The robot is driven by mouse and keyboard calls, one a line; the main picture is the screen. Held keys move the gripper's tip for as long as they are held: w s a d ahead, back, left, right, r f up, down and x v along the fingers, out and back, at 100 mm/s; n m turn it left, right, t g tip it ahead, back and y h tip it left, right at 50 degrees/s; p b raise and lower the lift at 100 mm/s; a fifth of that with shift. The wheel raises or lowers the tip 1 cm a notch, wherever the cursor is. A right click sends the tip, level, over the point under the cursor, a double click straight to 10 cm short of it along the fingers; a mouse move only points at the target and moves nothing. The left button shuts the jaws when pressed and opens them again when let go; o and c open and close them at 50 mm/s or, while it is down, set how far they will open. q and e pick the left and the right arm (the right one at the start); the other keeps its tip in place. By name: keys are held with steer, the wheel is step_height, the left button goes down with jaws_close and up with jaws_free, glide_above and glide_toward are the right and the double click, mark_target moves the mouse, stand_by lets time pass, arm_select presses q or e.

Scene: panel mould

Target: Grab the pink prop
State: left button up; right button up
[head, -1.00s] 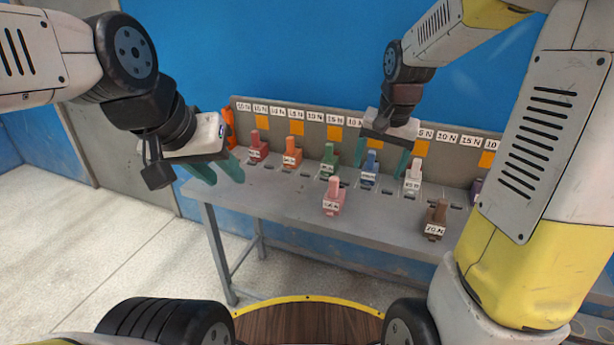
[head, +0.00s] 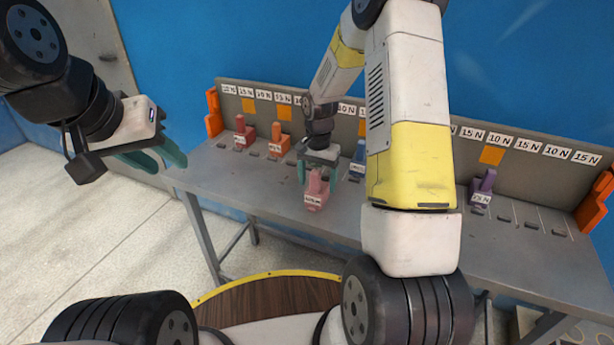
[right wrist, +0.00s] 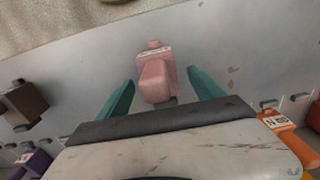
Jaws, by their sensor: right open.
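The pink prop (head: 316,188) stands on the grey table near its front edge, with a white label on its front. My right gripper (head: 318,172) is open, with its teal fingers either side of the prop in the head view. In the right wrist view the pink prop (right wrist: 155,78) lies between the two open fingertips (right wrist: 160,85), with a visible gap on each side. My left gripper (head: 160,160) is off the left end of the table, empty, its teal fingers apart.
On the grey table (head: 260,195) stand a red prop (head: 243,133), an orange prop (head: 280,141), a blue prop (head: 358,160) and a purple prop (head: 482,188). A brown prop (right wrist: 22,104) shows in the right wrist view. A labelled back panel (head: 540,165) runs behind. My right arm hides part of the row.

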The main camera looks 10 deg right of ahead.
steer(key=shift+s+f, duration=0.1)
steer(key=shift+f, duration=1.3)
jaws_close()
steer(key=shift+r, duration=0.1)
